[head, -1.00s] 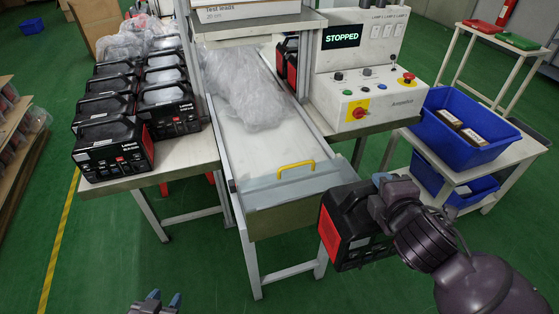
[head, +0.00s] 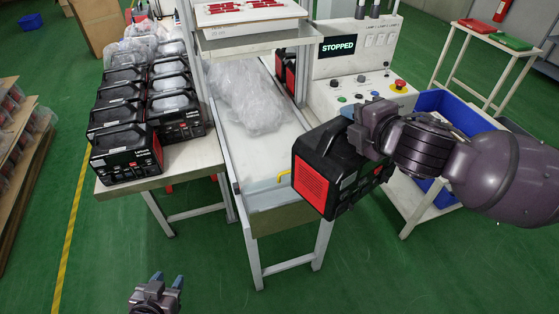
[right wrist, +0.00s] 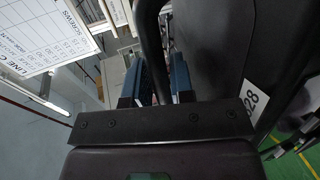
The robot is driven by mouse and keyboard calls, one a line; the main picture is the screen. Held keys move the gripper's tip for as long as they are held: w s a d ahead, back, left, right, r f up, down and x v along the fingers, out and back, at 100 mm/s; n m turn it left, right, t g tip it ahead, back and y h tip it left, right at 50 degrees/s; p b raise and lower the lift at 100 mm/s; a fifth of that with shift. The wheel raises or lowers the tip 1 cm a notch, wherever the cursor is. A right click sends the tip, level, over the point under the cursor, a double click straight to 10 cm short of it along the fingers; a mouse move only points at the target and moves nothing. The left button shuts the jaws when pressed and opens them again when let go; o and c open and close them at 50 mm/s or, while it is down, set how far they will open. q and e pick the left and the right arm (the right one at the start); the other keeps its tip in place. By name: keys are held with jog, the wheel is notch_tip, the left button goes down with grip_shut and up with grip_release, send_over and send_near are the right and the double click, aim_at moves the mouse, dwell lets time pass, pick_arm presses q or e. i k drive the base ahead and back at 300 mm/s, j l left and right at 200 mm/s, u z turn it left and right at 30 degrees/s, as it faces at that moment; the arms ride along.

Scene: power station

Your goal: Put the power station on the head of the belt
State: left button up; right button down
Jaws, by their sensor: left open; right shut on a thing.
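A black power station with a red side panel (head: 313,186) hangs from my right gripper (head: 352,135), which is shut on its top handle. The held power station is in the air at the right front corner of the belt (head: 248,155) and hides part of that corner. In the right wrist view the handle (right wrist: 152,45) runs between the fingers, with the dark body (right wrist: 215,50) to the right. The belt's head end has a yellow handle (head: 284,176), partly hidden. My left gripper (head: 165,281) is open and empty, low in front of the left table.
Several power stations stand in rows on the left table (head: 178,162). Crumpled clear plastic (head: 250,98) lies further up the belt. A control box reading STOPPED (head: 345,95) and a blue bin (head: 440,105) are on the right. A shelf (head: 250,40) spans the belt.

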aim_at(281, 165)
jog(key=i+j, duration=0.8)
